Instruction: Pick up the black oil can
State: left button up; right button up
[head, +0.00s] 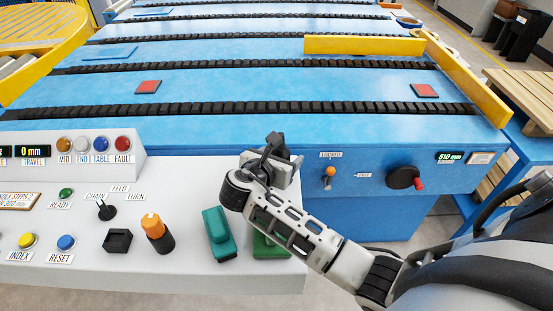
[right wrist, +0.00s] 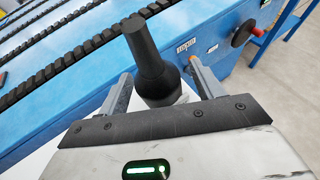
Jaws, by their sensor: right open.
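The black oil can (right wrist: 150,50) shows in the right wrist view as a dark round body with a narrower neck. It stands between the two fingers of my right gripper (right wrist: 162,88), which is open with a finger on each side. I cannot tell whether either finger touches it. In the head view my right gripper (head: 268,160) is over the back right part of the white console. The oil can is largely hidden there by the gripper; a dark top (head: 275,141) shows behind it. My left gripper is not in view.
On the white console (head: 180,275) stand a green block (head: 218,233), another green piece (head: 266,247) partly behind my arm, an orange-topped black item (head: 157,236) and a black box (head: 117,241). The blue table (head: 220,88) with black chains lies behind; a red-handled crank (head: 404,178) is right.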

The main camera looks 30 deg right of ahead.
jog(key=shift+w+d+f, duration=0.3)
jog(key=shift+w+d, duration=0.1)
jog(key=shift+d, duration=0.15)
jog(key=shift+s, duration=0.1)
jog(key=shift+c, duration=0.6)
jog(key=shift+r, duration=0.1)
jog(key=c, duration=1.1)
jog(key=shift+c, duration=0.2)
